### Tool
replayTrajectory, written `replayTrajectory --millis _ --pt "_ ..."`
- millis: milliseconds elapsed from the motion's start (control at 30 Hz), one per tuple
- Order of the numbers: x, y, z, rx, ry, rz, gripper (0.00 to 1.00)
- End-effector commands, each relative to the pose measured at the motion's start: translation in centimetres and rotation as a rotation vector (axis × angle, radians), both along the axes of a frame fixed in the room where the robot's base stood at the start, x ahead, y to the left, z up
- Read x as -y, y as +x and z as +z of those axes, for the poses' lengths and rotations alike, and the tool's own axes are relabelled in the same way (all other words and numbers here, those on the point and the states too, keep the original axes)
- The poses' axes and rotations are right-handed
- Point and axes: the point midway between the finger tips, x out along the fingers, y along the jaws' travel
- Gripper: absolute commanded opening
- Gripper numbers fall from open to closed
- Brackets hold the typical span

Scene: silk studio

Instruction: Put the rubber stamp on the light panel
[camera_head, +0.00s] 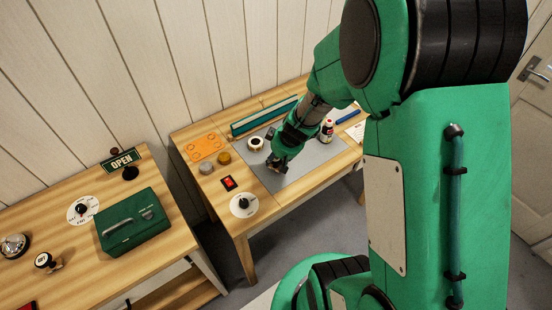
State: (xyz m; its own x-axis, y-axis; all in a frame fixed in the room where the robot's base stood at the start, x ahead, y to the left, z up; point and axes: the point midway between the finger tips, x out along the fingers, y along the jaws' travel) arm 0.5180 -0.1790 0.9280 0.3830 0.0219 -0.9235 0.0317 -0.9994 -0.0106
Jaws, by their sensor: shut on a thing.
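My gripper (279,162) is over the right-hand table, shut on a small dark thing at its fingertips. The thing is too small and too covered by the fingers to make out, but may be the rubber stamp. A flat grey panel (296,180), which looks like the light panel, lies on this table under my gripper. My gripper is over its left part; I cannot tell whether the held thing touches it. My forearm hides part of the panel.
Around the panel are an orange plate (203,147), a tape roll (255,143), a dark-labelled bottle (326,131), a red switch (229,183) and a white dial (244,204). The left table holds a green cash box (132,222), an OPEN sign (121,159) and a bell (14,245).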

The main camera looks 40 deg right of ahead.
Motion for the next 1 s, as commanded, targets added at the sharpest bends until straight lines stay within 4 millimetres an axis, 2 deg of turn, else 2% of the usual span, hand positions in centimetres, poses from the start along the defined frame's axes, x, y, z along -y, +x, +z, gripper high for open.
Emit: replayTrajectory --millis 100,133,200,233,767,1000 --pt "0.0 0.0 -0.3 0.0 0.0 0.0 0.1" --pt "0.0 0.0 -0.3 0.0 0.0 0.0 0.38" --pt "0.0 0.0 -0.2 0.0 0.0 0.0 0.52" --pt "0.0 0.0 -0.2 0.0 0.0 0.0 0.55" --pt "0.0 0.0 0.2 0.0 0.0 0.0 0.55" --pt "0.1 -1.1 3.2 0.002 -0.002 0.0 0.55"
